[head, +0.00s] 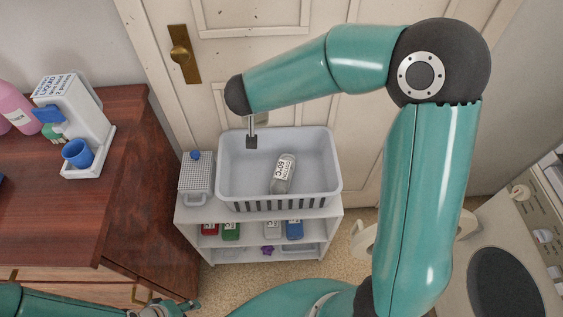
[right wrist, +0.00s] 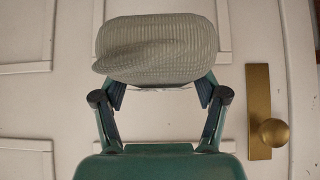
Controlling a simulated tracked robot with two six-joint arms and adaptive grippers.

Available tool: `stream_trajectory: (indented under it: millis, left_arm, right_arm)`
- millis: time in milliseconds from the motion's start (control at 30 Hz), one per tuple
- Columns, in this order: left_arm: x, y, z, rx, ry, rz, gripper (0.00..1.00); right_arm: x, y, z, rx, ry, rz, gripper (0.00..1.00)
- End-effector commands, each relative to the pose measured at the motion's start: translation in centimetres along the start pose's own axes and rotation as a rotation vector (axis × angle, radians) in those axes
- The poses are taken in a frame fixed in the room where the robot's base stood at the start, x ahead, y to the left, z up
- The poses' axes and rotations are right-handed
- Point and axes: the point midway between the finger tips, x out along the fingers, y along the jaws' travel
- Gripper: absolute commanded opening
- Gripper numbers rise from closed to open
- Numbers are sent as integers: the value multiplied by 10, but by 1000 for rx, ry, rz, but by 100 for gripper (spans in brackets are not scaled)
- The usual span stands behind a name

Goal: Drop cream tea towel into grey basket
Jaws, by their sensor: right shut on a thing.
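The cream tea towel (right wrist: 155,45) is a ribbed, folded bundle in the right wrist view. My right gripper (right wrist: 161,90) is shut on its lower edge, with a finger on each side, and the door is behind it. In the head view the right arm reaches across to the left above the grey basket, and its forearm hides most of the gripper and towel. The grey basket (head: 240,178) stands on a white shelf unit. A clear, labelled bottle (head: 284,173) lies inside it. My left gripper (head: 162,307) is partly visible at the bottom edge; its jaws are unclear.
A grey perforated container (head: 196,178) stands left of the basket. The white shelf unit (head: 332,226) holds several coloured items below. A dark wooden dresser (head: 125,150) with a white dispenser (head: 85,110) is at left. A white appliance (head: 495,240) is at right.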

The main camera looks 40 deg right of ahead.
Motion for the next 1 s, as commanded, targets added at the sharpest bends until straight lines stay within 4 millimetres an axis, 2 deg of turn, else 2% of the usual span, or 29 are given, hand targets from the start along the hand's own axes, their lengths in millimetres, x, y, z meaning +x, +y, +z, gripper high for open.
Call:
stream_trajectory:
  millis: [33,167,300,500,700,1000]
  left_arm:
    - [34,-12,0,0,0,0,40]
    - [74,-27,-1,0,1,0,40]
    - [116,-42,-1,0,1,0,40]
    - [162,-59,-2,0,1,0,40]
    - [182,-66,-2,0,1,0,40]
    - [187,-67,-2,0,1,0,40]
  right_arm:
    - [25,5,17,52,2,49,37]
    - [52,24,37,184,1,182,37]
    - [76,40,66,320,0,318,37]
    - [95,55,109,472,-1,470,37]
    - [99,60,131,549,0,546,37]
    - [109,61,146,561,-1,563,37]
